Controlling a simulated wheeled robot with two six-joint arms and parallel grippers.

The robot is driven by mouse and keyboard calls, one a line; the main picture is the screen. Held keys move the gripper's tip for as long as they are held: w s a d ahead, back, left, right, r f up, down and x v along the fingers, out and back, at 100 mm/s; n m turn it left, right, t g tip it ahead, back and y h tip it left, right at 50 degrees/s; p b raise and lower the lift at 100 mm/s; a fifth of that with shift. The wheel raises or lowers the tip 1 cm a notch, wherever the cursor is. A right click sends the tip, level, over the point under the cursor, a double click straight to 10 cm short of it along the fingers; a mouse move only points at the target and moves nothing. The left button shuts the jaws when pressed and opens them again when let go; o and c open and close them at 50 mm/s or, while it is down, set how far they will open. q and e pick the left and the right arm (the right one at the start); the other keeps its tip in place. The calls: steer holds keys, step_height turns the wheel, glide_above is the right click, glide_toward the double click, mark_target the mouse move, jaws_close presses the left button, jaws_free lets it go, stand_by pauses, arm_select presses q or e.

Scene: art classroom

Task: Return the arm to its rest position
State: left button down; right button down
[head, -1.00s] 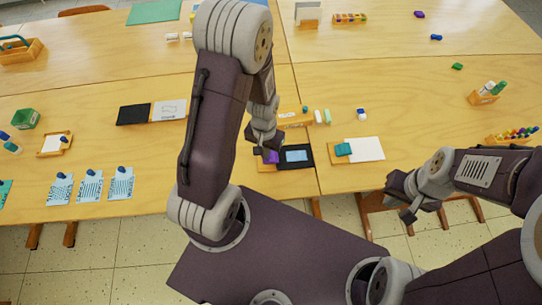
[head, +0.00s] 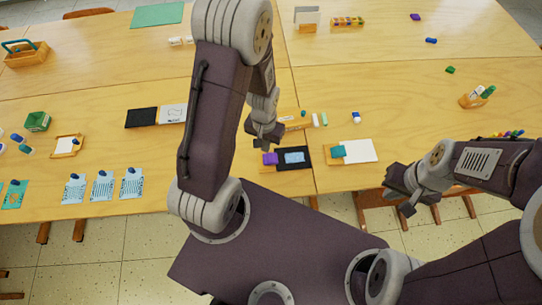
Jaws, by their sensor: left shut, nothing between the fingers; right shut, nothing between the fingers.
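My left gripper (head: 264,138) is shut and empty. It hangs over the table just above a purple block (head: 270,158) that lies at the left edge of a small black tray (head: 309,163) with a light blue card (head: 294,157) on it. I cannot tell the exact gap between the gripper and the block. My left arm rises in front of the middle of the table and hides part of it. My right gripper (head: 399,201) is shut and empty, held in front of the table's near edge at the right, clear of the things on it.
A teal block (head: 338,151) lies on a wooden tray with white paper (head: 362,150). A black-and-white open case (head: 141,117) lies left of my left arm. Several blue cards (head: 103,184) with dark knobs lie at the near left. A wooden pen holder (head: 472,101) stands at the right.

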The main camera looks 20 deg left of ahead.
arm_select(q)
steer(key=w+d+r+t, duration=0.1)
steer(key=w+r+t, duration=0.15)
steer(key=r, duration=0.35)
steer(key=s+d+r+g, duration=0.1)
steer(key=s+r, duration=0.3)
steer(key=s, duration=0.2)
steer(key=shift+s+d+r, duration=0.15)
steer(key=shift+s+r, duration=0.05)
steer(key=shift+r, duration=0.2)
steer(key=shift+s, duration=0.15)
